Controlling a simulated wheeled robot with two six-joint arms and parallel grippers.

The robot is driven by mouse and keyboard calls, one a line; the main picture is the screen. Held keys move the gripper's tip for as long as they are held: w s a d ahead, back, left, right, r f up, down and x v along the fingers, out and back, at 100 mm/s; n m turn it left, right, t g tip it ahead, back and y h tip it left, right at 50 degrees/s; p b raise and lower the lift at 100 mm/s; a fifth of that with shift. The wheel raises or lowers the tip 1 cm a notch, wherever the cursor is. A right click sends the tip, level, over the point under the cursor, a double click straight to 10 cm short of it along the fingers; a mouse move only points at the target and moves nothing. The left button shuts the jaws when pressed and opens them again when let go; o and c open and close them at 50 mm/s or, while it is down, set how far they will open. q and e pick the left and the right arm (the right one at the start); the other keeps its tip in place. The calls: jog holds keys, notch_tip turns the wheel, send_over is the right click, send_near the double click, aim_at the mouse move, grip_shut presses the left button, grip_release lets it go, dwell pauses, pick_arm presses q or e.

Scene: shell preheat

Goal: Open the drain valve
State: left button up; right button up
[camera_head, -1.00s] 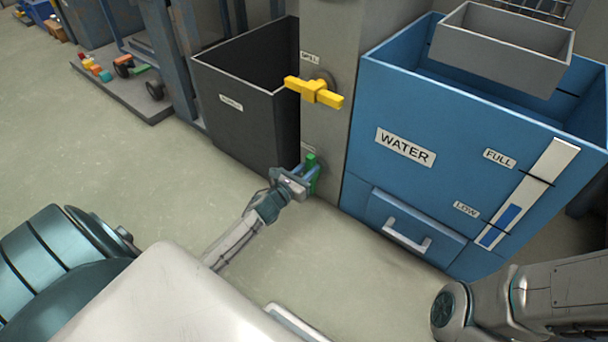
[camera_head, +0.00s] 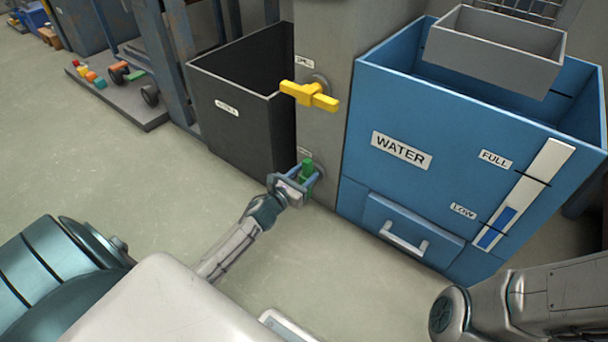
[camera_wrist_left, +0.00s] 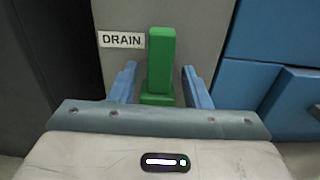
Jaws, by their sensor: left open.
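The green drain valve handle (camera_head: 307,168) sits low on the grey column, under the yellow valve. In the left wrist view the green handle (camera_wrist_left: 161,62) stands upright beside a DRAIN label (camera_wrist_left: 122,40). My left gripper (camera_head: 300,178) is at the handle, with its two blue fingers (camera_wrist_left: 160,88) open, one on each side of it. Gaps show between the fingers and the handle, so it is not clamped. My right gripper is not in view; part of my right arm shows at lower right.
A yellow valve handle (camera_head: 309,95) is above on the grey column (camera_head: 328,45). A blue WATER tank (camera_head: 460,130) with a level gauge and drawer is to the right. A dark open bin (camera_head: 225,125) is to the left. The floor in front is clear.

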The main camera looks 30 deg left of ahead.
pick_arm(q)
jog(key=shift+s, duration=0.1)
jog(key=s, duration=0.1)
jog(key=s+b, duration=0.1)
jog(key=s, duration=0.1)
jog(key=shift+a+f, duration=0.1)
jog(key=shift+f, duration=0.1)
jog(key=p, duration=0.2)
send_near(305, 175)
jog(key=shift+s+r, duration=0.3)
jog(key=shift+s, duration=0.3)
